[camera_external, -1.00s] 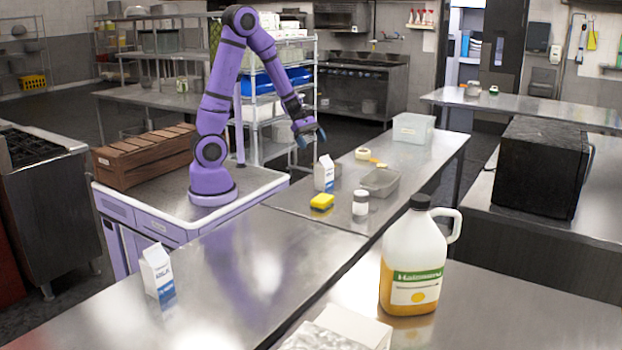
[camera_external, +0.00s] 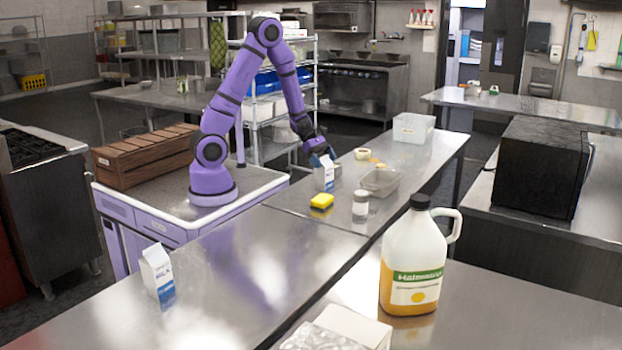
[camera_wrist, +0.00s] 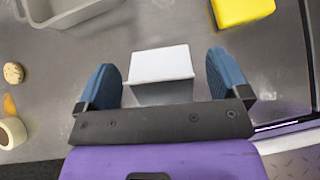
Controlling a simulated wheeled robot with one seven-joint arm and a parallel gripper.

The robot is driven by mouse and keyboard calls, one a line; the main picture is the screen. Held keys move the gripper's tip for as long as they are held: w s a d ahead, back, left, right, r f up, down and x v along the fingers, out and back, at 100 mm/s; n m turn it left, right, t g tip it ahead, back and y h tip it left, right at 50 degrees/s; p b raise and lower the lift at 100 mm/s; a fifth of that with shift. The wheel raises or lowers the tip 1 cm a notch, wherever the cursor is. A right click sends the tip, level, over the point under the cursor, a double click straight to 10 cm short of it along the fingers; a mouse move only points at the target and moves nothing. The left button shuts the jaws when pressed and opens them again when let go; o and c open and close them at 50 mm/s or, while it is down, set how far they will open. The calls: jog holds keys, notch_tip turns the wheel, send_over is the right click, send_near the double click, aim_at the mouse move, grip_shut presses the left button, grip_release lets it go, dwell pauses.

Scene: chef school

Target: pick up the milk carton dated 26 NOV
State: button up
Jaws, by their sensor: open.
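One small white-and-blue milk carton (camera_external: 324,178) stands on the far part of the metal counter, right under my gripper (camera_external: 325,160). In the wrist view this carton (camera_wrist: 160,65) lies between the two blue fingers of my gripper (camera_wrist: 165,80), with a gap on each side. My gripper is open and not shut on it. A second milk carton (camera_external: 157,272) stands upright on the near left counter, far from my gripper. I cannot read a date on either carton.
A yellow sponge (camera_external: 322,201), a white-lidded jar (camera_external: 360,205) and a grey tray (camera_external: 380,182) are near the far carton. A tape roll (camera_wrist: 12,133) lies left in the wrist view. A large juice jug (camera_external: 413,262) stands on the front counter.

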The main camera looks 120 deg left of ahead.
jog(key=shift+x, duration=1.05)
jog(key=c, duration=1.6)
jog(key=shift+r, duration=0.15)
